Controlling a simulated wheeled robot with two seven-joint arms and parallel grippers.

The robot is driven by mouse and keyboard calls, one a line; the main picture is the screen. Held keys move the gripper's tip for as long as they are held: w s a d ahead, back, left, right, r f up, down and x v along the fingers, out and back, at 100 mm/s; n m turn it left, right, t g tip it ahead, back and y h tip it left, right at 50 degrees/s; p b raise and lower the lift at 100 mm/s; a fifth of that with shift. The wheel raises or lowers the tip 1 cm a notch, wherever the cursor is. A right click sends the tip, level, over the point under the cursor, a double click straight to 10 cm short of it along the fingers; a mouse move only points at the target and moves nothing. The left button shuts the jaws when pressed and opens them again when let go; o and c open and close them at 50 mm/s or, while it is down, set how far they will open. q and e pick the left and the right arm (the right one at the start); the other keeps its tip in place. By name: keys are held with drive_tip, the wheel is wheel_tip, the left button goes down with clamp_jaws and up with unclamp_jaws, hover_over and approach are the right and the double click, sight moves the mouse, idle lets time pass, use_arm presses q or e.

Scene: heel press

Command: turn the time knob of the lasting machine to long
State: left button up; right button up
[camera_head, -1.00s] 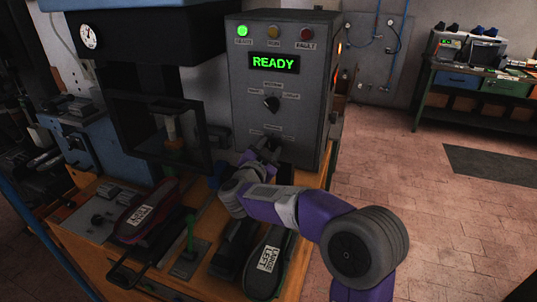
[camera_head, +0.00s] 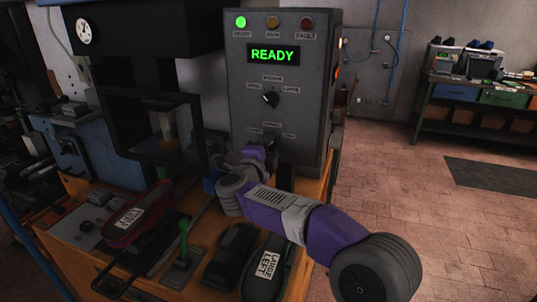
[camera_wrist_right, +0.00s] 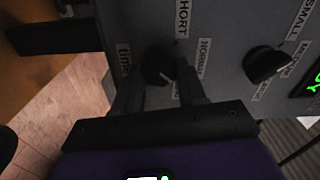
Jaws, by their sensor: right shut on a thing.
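The time knob (camera_wrist_right: 158,68) is a dark round knob on the front of the grey control box (camera_head: 237,112), below a larger-labelled size knob (camera_head: 270,98). My right gripper (camera_wrist_right: 161,82) is shut on the time knob, with one finger on each side of it. In the head view the gripper (camera_head: 262,156) reaches the lower front of the box and hides most of this knob. In the wrist view the SHORT and NORMAL labels show beside the knob. Its exact pointing direction is hard to tell. My left gripper is not in view.
The box's display (camera_head: 272,55) reads READY, with a green lamp (camera_head: 241,22) lit. Shoes (camera_head: 264,268) and a green-handled lever (camera_head: 184,240) stand on the bench below. A press frame (camera_head: 198,130) stands left of the box. Open floor (camera_head: 410,180) lies right.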

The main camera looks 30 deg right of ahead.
drive_tip(key=shift+f+m+b, duration=0.1)
drive_tip(key=shift+m+b, duration=0.4)
drive_tip(key=shift+m, duration=0.3)
drive_tip(key=o, duration=1.1)
drive_tip(key=shift+c, duration=0.2)
drive_tip(key=v, duration=0.7)
drive_tip(key=shift+s+a+p, duration=0.15)
drive_tip(key=shift+a+p, duration=0.1)
drive_tip(key=shift+p, duration=0.15)
